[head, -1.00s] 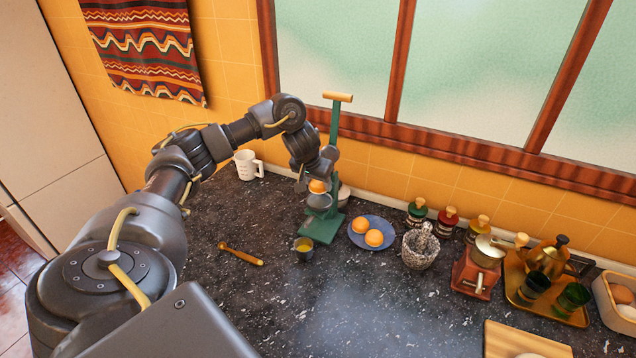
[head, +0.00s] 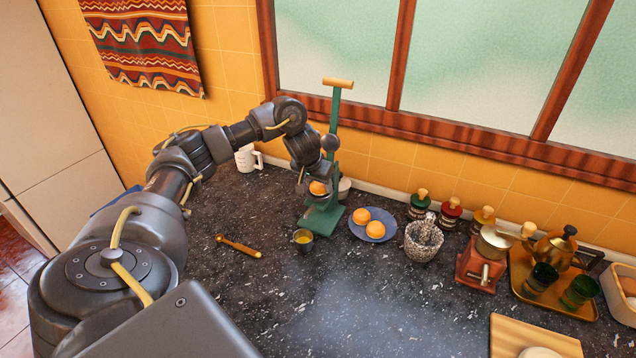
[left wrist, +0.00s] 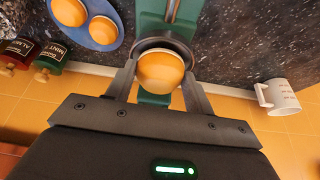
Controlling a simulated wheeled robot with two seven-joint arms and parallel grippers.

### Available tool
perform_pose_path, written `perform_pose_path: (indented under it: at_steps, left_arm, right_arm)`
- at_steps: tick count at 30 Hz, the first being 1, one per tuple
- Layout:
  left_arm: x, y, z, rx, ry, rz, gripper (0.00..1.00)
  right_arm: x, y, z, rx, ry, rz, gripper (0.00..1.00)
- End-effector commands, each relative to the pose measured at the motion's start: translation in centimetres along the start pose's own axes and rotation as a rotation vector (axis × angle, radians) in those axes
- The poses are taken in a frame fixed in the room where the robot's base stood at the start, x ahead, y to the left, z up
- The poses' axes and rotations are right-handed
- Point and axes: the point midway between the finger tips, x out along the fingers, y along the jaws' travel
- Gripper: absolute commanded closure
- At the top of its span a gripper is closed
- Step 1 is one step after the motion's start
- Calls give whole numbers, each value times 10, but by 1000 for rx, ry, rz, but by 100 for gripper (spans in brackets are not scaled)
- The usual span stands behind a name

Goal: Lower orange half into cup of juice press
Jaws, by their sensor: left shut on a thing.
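My left gripper (head: 307,186) is shut on an orange half (head: 318,188) at the green juice press (head: 332,150). In the left wrist view, the orange half (left wrist: 160,72) sits between the two fingers, over the dark round cup (left wrist: 165,40) of the press. In the head view the cup is mostly hidden behind the orange and gripper. I cannot tell whether the orange touches the cup. The press handle is raised, with its wooden grip (head: 338,82) on top. My right gripper is not in view.
A blue plate (head: 375,238) with two orange halves lies right of the press. A small metal cup (head: 303,241) with yellow liquid stands before it. A white measuring mug (head: 247,158) stands behind left. A wooden tool (head: 239,246) lies on the clear front counter.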

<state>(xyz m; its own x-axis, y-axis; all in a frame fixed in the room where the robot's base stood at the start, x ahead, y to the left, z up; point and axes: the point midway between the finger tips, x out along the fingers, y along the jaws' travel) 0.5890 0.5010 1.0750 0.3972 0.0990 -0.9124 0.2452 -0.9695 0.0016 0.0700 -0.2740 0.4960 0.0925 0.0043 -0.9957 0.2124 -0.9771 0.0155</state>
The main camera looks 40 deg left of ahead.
Motion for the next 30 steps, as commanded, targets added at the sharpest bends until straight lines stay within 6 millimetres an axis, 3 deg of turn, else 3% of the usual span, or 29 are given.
perform_pose_path:
  at_steps: [27, 28, 30]
  left_arm:
    - [4, 0, 2, 0, 0, 0, 70]
    - [4, 0, 2, 0, 0, 0, 46]
    - [4, 0, 2, 0, -1, 0, 37]
  right_arm:
    - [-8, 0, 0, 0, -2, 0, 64]
    - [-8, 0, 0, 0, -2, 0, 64]
    - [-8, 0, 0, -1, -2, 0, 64]
